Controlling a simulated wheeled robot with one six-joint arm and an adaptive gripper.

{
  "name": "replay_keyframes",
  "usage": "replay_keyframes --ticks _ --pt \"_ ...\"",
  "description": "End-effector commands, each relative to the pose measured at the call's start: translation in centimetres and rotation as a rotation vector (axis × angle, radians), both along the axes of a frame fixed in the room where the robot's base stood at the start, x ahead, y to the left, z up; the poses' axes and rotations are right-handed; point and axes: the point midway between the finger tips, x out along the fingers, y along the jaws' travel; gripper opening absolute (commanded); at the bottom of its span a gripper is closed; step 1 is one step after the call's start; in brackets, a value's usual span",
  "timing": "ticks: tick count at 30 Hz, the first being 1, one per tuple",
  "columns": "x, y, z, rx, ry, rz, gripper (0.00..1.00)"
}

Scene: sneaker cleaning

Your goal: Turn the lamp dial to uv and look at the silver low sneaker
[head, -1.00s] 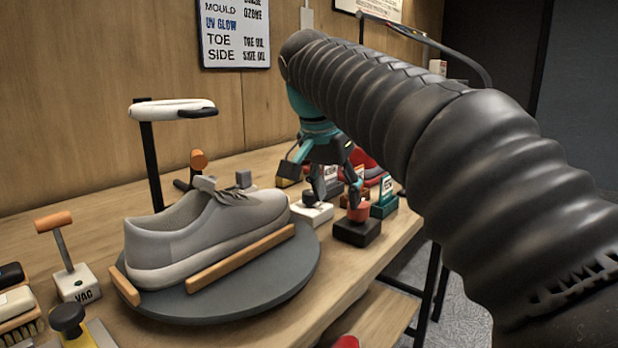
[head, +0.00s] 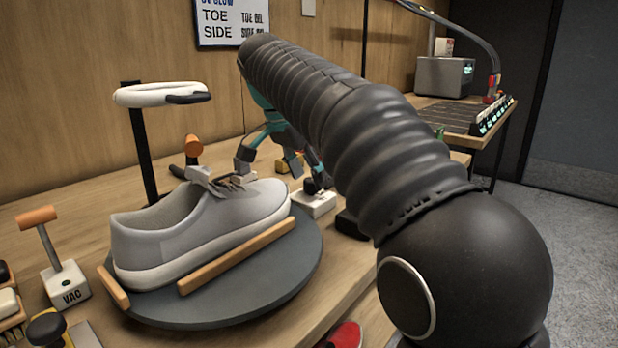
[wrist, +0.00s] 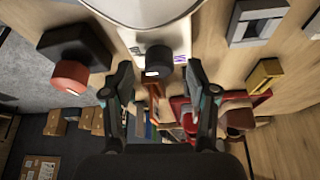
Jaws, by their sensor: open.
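The silver low sneaker (head: 195,232) sits on a round grey turntable (head: 225,315) between wooden rails. A white ring lamp (head: 150,95) on a black post stands behind it. A white dial box (head: 318,205) with a black knob is right of the sneaker's toe, partly hidden by my arm. In the wrist view the black knob (wrist: 158,58) has a white mark and lies between and just beyond my fingertips; purple lettering is beside it, too small to read surely. My gripper (head: 282,168) is open over this area; it also shows in the wrist view (wrist: 158,76).
A red knob (wrist: 72,75) on a black block is close left of my fingers in the wrist view. A VAC lever (head: 62,265) stands at the left. Coloured items crowd the table below the dial. A second table (head: 455,115) is at the back right.

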Motion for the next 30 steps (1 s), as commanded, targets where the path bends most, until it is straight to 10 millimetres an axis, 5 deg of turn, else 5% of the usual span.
replay_keyframes --ticks 14,21,30 --pt "0.33 -0.41 -1.27 0.001 0.0 0.0 0.58" --pt "0.33 -0.4 -1.28 0.001 0.0 0.0 0.0" --pt "0.3 -0.42 -1.26 0.002 0.0 0.023 0.0"
